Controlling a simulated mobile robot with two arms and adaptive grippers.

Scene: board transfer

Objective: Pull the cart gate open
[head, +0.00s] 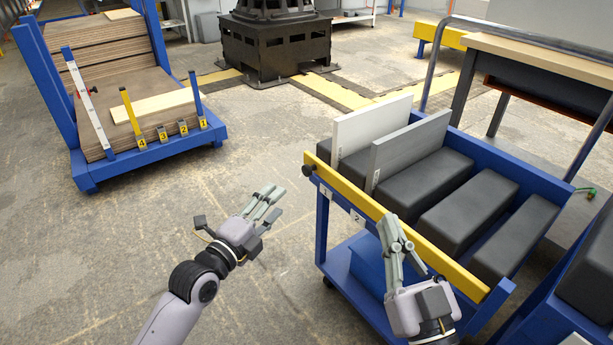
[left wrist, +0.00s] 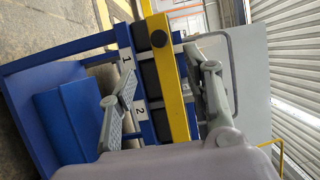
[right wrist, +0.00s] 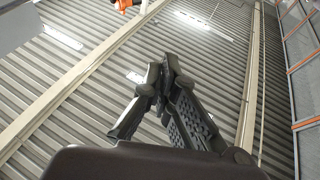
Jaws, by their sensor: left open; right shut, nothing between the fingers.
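The cart gate is a yellow bar (head: 350,192) with a dark round knob (head: 308,170), lying across the near side of the blue cart (head: 321,232). My left gripper (head: 272,204) is open and empty to the left of the cart, apart from the bar. In the left wrist view, the yellow bar (left wrist: 175,95) and knob (left wrist: 158,39) appear between the spread fingers (left wrist: 150,75), beyond them. My right gripper (head: 391,225) is shut and empty, overlapping the bar in the head view; contact cannot be told. The right wrist view shows its closed fingers (right wrist: 161,78) against a corrugated surface.
The cart holds a white board (head: 365,130), a grey board (head: 408,150) and black blocks (head: 468,200). A second blue cart with stacked boards (head: 125,75) stands at the upper left. A workbench (head: 540,60) is behind the cart. The floor between the carts is clear.

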